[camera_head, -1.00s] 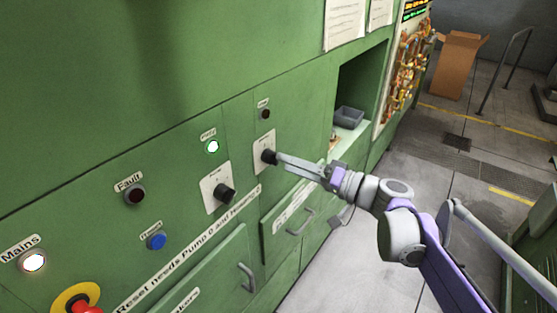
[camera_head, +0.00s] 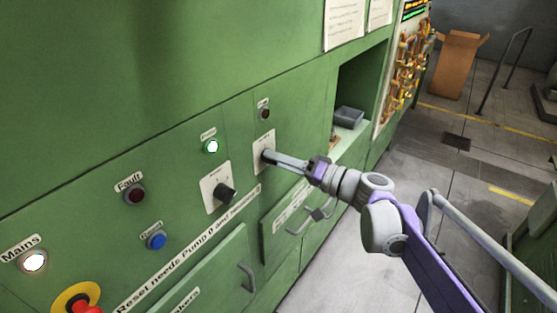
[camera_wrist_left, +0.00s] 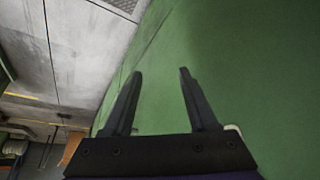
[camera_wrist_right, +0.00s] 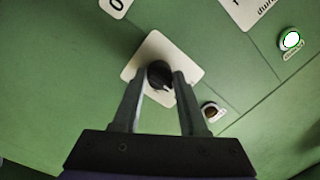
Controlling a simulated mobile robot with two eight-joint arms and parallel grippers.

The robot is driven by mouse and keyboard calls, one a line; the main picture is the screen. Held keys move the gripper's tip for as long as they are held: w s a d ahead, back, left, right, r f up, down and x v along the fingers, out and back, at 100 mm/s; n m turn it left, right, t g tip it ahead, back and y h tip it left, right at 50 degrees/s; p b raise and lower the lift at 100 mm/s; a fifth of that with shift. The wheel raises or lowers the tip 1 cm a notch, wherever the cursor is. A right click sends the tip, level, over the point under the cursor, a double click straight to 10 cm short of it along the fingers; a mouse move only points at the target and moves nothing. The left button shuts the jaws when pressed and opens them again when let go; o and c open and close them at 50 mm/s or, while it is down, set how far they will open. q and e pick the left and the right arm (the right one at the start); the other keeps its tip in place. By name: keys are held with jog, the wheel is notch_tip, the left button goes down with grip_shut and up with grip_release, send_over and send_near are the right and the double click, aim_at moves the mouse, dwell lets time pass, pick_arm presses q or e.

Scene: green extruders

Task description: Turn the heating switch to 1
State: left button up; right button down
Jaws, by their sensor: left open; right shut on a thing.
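My right gripper (camera_head: 268,156) is shut on a black rotary switch on a white plate (camera_head: 259,140) on the green cabinet. The right wrist view shows the black switch (camera_wrist_right: 159,72) between my fingertips, over its white plate (camera_wrist_right: 133,66). The plate's lettering is too small to read, and the fingers mostly hide the switch in the head view. A second black switch (camera_head: 225,192) sits on another white plate lower left. My left gripper (camera_wrist_left: 160,73) is open and empty in its wrist view, facing a plain green surface.
A lit white-green lamp (camera_head: 211,146) and a dark lamp (camera_head: 264,115) are near the switches. A drawer handle (camera_head: 309,220) juts out below my right gripper. An open recess with a grey bin (camera_head: 348,117) lies to the right.

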jog(key=shift+m, duration=0.3)
jog(key=m+t+p, duration=0.1)
jog(key=m, duration=1)
jog(key=shift+s+f+m, duration=0.1)
jog(key=shift+f+m, duration=0.05)
jog(key=shift+m, duration=0.15)
dwell(0.5)
jog(key=shift+c, duration=2.3)
grip_release()
